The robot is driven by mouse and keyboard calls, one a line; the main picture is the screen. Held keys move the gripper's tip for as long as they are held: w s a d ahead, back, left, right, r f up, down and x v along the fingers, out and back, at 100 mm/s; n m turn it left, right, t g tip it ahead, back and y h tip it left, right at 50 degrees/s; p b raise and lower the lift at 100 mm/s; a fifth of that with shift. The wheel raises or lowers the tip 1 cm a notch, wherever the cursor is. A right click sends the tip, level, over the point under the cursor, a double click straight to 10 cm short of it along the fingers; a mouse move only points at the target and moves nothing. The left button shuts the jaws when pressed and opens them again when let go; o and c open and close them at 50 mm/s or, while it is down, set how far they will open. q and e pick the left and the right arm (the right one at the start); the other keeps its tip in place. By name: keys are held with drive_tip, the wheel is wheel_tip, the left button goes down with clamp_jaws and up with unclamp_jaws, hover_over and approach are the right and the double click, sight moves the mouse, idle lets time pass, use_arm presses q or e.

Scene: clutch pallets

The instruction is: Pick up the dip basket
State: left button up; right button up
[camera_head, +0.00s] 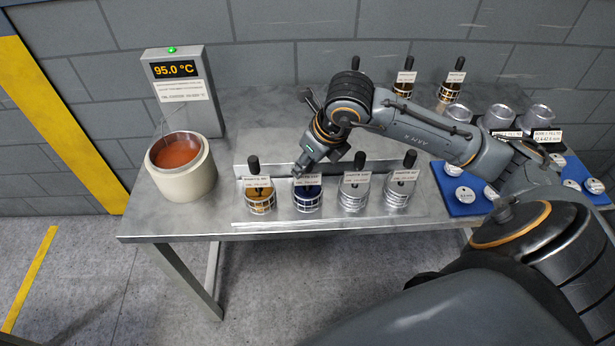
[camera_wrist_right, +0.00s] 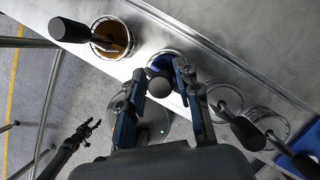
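Several dip baskets with upright black handles stand in a row at the table's front. From the left are an amber-filled one (camera_head: 260,200), a blue-filled one (camera_head: 307,199) and two clear or silver ones (camera_head: 353,193). My right gripper (camera_head: 303,166) is above the blue one, whose handle it hides in the head view. In the right wrist view, my right gripper (camera_wrist_right: 162,72) has its fingers spread on either side of a dark handle knob (camera_wrist_right: 160,86), with gaps visible. A small dark gripper (camera_wrist_right: 90,129) at lower left appears to be my left one; its opening is unclear.
A pot of orange-brown liquid (camera_head: 183,167) and a 95.0 °C display (camera_head: 182,92) stand at left on the metal table (camera_head: 240,150). Silver cylinders (camera_head: 540,115) and a blue mat (camera_head: 470,208) are at right.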

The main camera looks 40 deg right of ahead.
drive_tip(key=shift+s, duration=0.1)
clamp_jaws()
drive_tip(key=shift+r, duration=0.1)
